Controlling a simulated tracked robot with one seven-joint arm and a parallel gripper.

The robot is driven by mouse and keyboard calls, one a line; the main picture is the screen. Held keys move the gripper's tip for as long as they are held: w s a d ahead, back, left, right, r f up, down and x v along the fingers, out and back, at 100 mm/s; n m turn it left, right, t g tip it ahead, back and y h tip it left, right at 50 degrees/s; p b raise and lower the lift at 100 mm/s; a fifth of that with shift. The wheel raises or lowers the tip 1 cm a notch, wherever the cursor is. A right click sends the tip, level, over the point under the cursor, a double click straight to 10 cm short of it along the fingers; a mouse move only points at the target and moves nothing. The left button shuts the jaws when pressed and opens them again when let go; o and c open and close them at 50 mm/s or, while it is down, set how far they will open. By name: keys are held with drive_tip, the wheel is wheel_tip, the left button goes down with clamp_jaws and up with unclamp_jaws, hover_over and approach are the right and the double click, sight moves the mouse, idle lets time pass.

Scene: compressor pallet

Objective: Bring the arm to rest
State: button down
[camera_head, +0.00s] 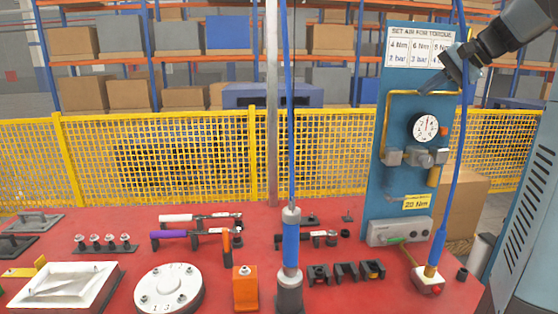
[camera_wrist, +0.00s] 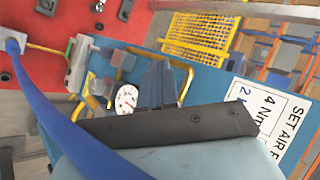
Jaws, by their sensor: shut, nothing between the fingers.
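My arm reaches in from the upper right in the head view. My gripper (camera_head: 424,91) is in front of the upper part of the blue air panel (camera_head: 404,110), below the white torque sign (camera_head: 418,44). In the wrist view my gripper (camera_wrist: 156,78) points across the panel toward the round gauge (camera_wrist: 126,99). It is shut and holds nothing. I cannot tell whether it touches the panel or the yellow pipe. The gauge (camera_head: 425,127) also shows in the head view, below my gripper.
A blue hose (camera_head: 453,170) hangs close beside my gripper and crosses the wrist view (camera_wrist: 62,128). The red table (camera_head: 220,290) holds tools, a white round fixture (camera_head: 168,288) and an upright blue-and-grey tool (camera_head: 291,245). A yellow mesh fence (camera_head: 180,155) and shelving stand behind.

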drive_tip(key=s+a+f+n+g+h, duration=0.2)
drive_tip(key=s+a+f+n+h, duration=0.15)
drive_tip(key=s+a+f, duration=0.65)
drive_tip(key=s+a+f+n+h, duration=0.1)
drive_tip(key=s+f, duration=0.3)
drive_tip(key=s, duration=0.4)
drive_tip(key=s+a+f+n+h, duration=0.2)
drive_tip(key=s+f, duration=0.3)
drive_tip(key=s, duration=0.3)
drive_tip(key=shift+s+a+f+n+t, duration=0.2)
drive_tip(key=shift+s+a+n+t, duration=0.1)
drive_tip(key=shift+a+n, duration=0.35)
drive_tip(key=shift+d+h, duration=0.1)
drive_tip(key=shift+h, duration=0.15)
